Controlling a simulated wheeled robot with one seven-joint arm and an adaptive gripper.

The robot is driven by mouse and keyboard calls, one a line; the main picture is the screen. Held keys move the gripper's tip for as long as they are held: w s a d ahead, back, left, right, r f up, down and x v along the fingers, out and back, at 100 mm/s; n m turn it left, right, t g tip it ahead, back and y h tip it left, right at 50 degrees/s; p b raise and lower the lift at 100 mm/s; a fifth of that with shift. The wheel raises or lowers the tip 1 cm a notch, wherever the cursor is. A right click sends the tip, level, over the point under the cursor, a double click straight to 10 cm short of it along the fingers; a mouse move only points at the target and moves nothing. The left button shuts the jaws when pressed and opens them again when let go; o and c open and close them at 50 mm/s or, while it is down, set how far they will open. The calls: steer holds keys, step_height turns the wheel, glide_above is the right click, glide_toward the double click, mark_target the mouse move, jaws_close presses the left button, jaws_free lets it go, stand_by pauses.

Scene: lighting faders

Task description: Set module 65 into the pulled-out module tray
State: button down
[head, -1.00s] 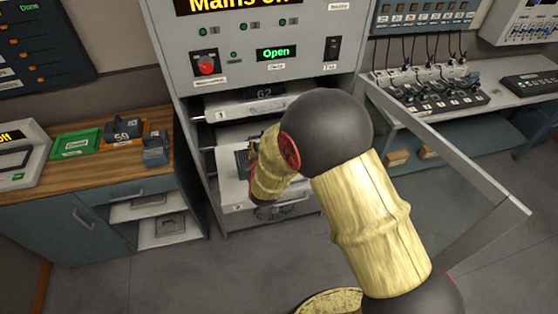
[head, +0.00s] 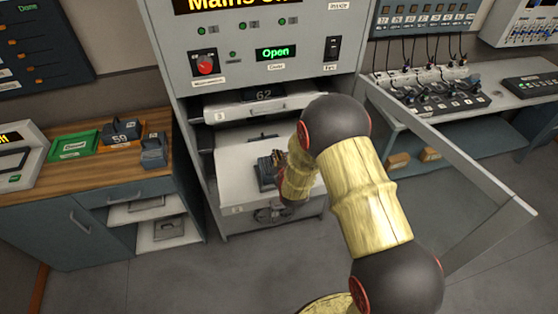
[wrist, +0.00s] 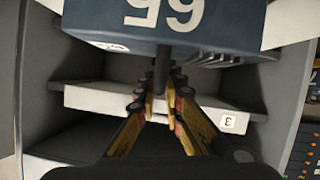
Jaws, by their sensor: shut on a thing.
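Module 65 (head: 267,173) is a dark blue-grey block. In the wrist view, module 65 (wrist: 165,25) fills the top, its white number upside down. My gripper (wrist: 161,95) is shut on its thin dark handle. In the head view, my gripper (head: 291,178) is mostly hidden by my wrist. The pulled-out module tray (head: 232,190) is the light lower tray in the grey cabinet. The module is over the left-middle part of this tray. I cannot tell whether its underside touches the tray.
Above is another tray (head: 235,112) holding module 62 (head: 264,95). The cabinet's open door (head: 470,165) juts out at right. On the left bench (head: 60,198) are module 59 (head: 122,132), another dark module (head: 153,150) and a green mat (head: 75,146).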

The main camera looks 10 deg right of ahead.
steer(key=shift+w+a+f, duration=0.1)
steer(key=shift+f, duration=0.75)
steer(key=c, duration=2.4)
jaws_free()
steer(key=shift+f, duration=0.15)
steer(key=o, duration=0.5)
